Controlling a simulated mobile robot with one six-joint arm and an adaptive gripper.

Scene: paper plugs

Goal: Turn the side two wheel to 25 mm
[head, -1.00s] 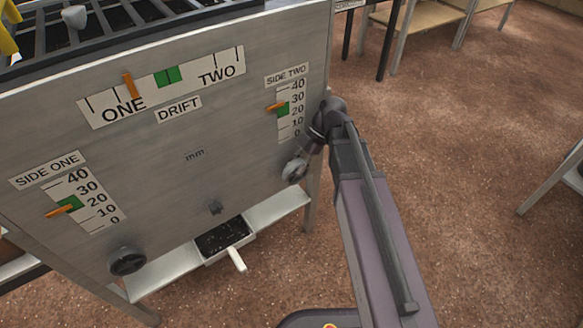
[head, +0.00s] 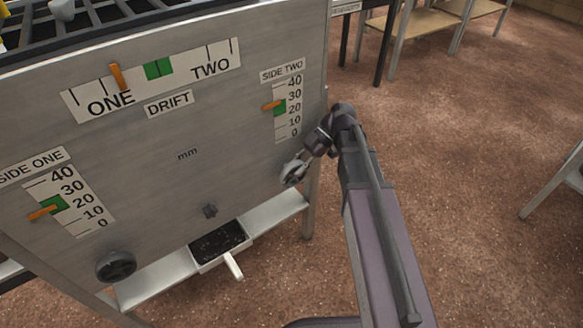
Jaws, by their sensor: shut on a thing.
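The side two scale (head: 288,122) is a white strip marked 0 to 40 on the right of the grey metal panel. Its orange pointer (head: 272,106) sits at the upper part of the green band (head: 280,109), between the 20 and 30 marks. My gripper (head: 292,173) is below this scale, shut at the panel face.
The side one scale (head: 70,201) and its dark wheel (head: 116,266) are at the lower left. The drift scale (head: 190,75) is at the top, its orange pointer left of green.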

